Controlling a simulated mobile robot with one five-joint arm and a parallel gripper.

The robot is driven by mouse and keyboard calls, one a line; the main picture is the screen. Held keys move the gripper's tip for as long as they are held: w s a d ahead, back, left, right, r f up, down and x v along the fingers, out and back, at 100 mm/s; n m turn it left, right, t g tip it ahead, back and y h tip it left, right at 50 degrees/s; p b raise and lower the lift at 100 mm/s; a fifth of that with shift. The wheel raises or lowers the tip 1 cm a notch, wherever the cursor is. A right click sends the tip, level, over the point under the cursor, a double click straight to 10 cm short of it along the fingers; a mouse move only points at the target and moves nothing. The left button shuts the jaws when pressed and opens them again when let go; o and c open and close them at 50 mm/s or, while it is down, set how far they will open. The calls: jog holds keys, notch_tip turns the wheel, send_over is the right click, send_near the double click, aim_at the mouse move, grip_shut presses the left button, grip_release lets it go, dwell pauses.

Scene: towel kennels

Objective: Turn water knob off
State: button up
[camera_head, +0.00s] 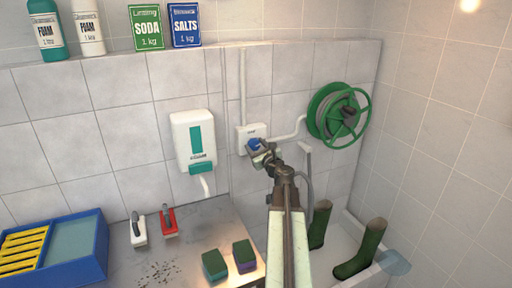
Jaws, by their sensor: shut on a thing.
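The water knob (254,144) is a small blue knob on a white box (246,133) fixed to the tiled wall, left of the green hose reel. My gripper (259,150) is at the knob and shut on it. My arm reaches up from the bottom of the view. The jaws hide part of the knob, so its turn angle cannot be read. A white pipe runs up from the box, and another runs right to the hose reel (361,116).
A white and teal foam dispenser (180,131) hangs left of the knob. Below stand two brushes (169,223), two sponges (214,264) and a blue crate (101,250) on the counter. Green boots (372,240) stand lower right. Bottles and boxes line the ledge (105,63).

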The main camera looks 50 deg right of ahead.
jog(key=n, duration=0.7)
jog(key=shift+w+a, duration=0.1)
jog(key=shift+a, duration=0.05)
jog(key=n, duration=0.4)
jog(key=shift+f, duration=0.1)
jog(key=shift+f+n, duration=0.1)
jog(key=shift+n, duration=1.7)
jog(key=o, duration=1.3)
jog(key=shift+o, duration=0.2)
